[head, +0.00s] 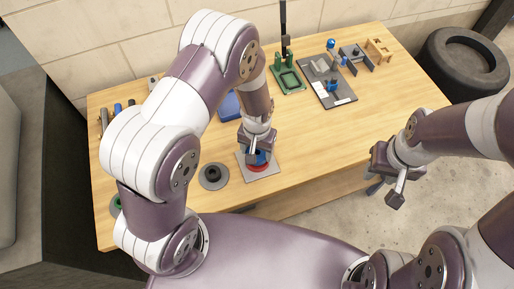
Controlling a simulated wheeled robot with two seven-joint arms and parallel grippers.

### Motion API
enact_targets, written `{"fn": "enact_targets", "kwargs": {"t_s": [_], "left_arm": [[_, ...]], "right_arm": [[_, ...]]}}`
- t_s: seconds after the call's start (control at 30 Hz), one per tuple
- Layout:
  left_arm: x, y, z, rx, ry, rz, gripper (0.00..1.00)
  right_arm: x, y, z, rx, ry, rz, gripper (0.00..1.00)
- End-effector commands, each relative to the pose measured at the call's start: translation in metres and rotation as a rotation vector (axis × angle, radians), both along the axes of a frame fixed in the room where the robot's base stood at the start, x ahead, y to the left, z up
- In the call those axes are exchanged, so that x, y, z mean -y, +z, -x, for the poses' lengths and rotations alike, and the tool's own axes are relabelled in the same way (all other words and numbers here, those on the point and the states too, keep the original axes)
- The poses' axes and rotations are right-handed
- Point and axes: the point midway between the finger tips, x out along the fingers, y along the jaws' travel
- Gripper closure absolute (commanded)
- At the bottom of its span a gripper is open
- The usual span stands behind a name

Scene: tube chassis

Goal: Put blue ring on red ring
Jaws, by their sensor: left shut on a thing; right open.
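The red ring (259,168) lies on a grey square plate (268,172) near the table's front edge. The blue ring (258,157) is directly above it, partly hidden by my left gripper. My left gripper (256,153) is shut on the blue ring and points down over the plate. I cannot tell whether the blue ring touches the red ring. My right gripper (383,186) is open and empty, off the table's right front edge.
A round grey base with a black ring (214,176) stands left of the plate. A blue item (229,106) lies behind my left gripper. The table's right middle is clear.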

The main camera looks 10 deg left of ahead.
Motion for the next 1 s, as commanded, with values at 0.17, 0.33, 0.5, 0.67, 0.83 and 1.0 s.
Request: {"fn": "enact_targets", "kwargs": {"t_s": [0.17, 0.33, 0.5, 0.67, 0.83, 1.0], "left_arm": [[0.0, -0.006, 0.0, 0.0, 0.0, 0.0, 0.71], [0.0, -0.006, 0.0, 0.0, 0.0, 0.0, 0.07], [0.0, -0.006, 0.0, 0.0, 0.0, 0.0, 0.07], [0.0, 0.007, 0.0, 0.002, 0.0, 0.0, 0.07], [0.0, 0.037, -0.002, 0.008, 0.0, 0.002, 0.07], [0.0, 0.08, -0.001, 0.006, 0.0, 0.002, 0.07]], "right_arm": [[0.0, -0.005, 0.0, 0.0, 0.0, 0.0, 0.57], [0.0, -0.004, 0.0, 0.0, 0.0, 0.0, 0.57], [0.0, -0.004, 0.0, 0.0, 0.0, 0.0, 0.57], [0.0, 0.005, 0.0, 0.0, 0.0, 0.0, 0.57], [0.0, -0.005, 0.0, 0.0, 0.0, 0.0, 0.57], [0.0, -0.012, 0.0, 0.0, 0.0, 0.0, 0.57]]}}
